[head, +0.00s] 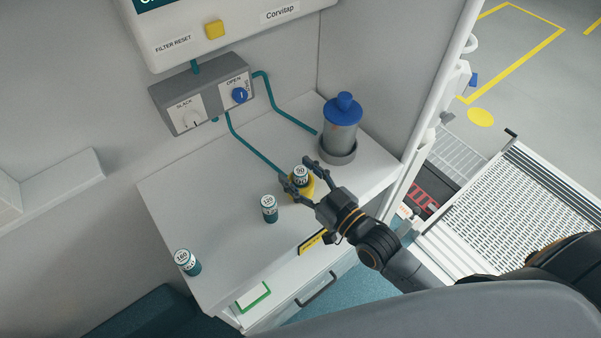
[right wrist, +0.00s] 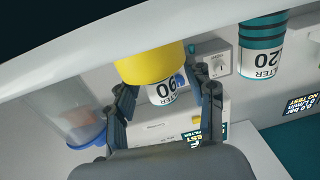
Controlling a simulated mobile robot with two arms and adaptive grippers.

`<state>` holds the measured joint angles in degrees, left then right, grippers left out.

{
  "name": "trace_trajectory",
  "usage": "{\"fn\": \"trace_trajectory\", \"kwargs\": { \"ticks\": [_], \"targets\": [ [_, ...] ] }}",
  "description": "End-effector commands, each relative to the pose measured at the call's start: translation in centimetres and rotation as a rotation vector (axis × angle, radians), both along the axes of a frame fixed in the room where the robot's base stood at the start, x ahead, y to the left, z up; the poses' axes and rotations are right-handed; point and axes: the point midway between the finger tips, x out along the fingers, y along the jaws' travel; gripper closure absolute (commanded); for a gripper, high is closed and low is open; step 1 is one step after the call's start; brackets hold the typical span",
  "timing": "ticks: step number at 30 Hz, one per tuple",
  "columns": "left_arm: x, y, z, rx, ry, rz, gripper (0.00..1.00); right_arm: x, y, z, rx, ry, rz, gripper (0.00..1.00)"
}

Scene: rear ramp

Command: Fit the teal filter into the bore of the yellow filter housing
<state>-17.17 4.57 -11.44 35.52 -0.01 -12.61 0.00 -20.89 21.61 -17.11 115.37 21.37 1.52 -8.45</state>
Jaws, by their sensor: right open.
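The yellow filter housing (head: 304,188) stands on the white counter near its front edge, and its yellow body shows in the right wrist view (right wrist: 148,66). A filter (head: 301,174) with a white numbered top sits in it upright; the white part sticks out in the right wrist view (right wrist: 163,92), and any teal part is hidden in the housing. My right gripper (head: 297,175) is open, one finger on each side of the filter's top, with gaps visible in the right wrist view (right wrist: 163,84). My left gripper is not in view.
Two other teal filters with white tops stand on the counter (head: 225,230), one in the middle (head: 269,209) and one at the left (head: 187,262). A grey canister with a blue lid (head: 342,127) stands at the back right. Teal hoses (head: 257,152) run along the back.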

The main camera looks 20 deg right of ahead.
Motion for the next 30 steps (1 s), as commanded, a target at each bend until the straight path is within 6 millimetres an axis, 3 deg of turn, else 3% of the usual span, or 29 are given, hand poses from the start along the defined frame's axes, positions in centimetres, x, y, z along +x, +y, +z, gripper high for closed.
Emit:
{"fn": "trace_trajectory", "kwargs": {
  "ticks": [8, 21, 30],
  "targets": [
    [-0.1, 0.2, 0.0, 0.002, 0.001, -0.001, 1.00, -1.7, -0.8, -0.1, -0.001, 0.003, -0.001, 0.46],
    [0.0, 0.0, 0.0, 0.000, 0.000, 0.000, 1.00, -9.1, -4.0, -0.2, -0.003, 0.004, 0.001, 0.46],
    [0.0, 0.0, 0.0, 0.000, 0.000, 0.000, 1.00, -11.0, -4.8, 0.0, 0.000, 0.001, 0.001, 0.46]
  ]
}}
